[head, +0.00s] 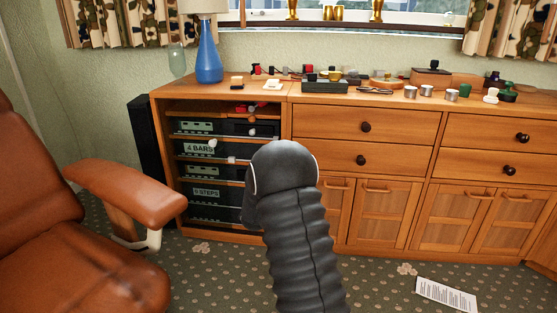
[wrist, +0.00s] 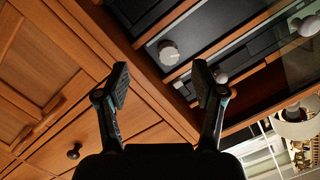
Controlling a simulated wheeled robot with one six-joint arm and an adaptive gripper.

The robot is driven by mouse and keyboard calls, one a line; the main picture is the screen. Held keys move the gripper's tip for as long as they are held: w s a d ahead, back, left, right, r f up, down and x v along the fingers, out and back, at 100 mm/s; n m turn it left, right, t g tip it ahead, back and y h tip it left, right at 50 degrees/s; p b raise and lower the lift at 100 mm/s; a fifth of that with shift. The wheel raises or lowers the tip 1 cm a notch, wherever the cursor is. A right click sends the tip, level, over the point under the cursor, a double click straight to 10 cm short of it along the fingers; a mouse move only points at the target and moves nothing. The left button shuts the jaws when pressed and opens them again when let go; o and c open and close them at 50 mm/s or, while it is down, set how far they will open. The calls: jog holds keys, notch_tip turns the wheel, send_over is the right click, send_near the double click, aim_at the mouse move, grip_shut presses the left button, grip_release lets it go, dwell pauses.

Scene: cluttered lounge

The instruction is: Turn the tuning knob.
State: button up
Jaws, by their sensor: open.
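A stack of dark stereo units (head: 194,174) sits on open shelves at the left end of the wooden cabinet. Pale round knobs stick out from them, one by the "4 BARS" label (head: 199,149). In the wrist view a pale knob (wrist: 168,52) on a dark front lies beyond the gap between my fingertips. A second knob (wrist: 220,76) is just beyond the right finger, and a third knob (wrist: 308,27) is at the right edge. I cannot tell which is the tuning knob. My gripper (wrist: 161,86) is open and empty; in the head view my arm hides it.
A brown leather armchair (head: 140,193) stands close on the left. A black speaker (head: 149,145) is beside the cabinet. Drawers with a dark knob (wrist: 74,152) lie left in the wrist view. A blue lamp (head: 209,55) and clutter stand on top. Paper (head: 446,294) lies on the carpet.

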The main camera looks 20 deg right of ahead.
jog(key=w+d+r+m+h, duration=0.1)
jog(key=w+d+r, duration=0.2)
jog(key=w+d, duration=0.4)
jog(key=w, duration=0.4)
jog(key=shift+w+d+t, duration=0.3)
jog(key=shift+d+t, duration=0.1)
jog(key=shift+c, duration=0.2)
jog(key=c, duration=1.1)
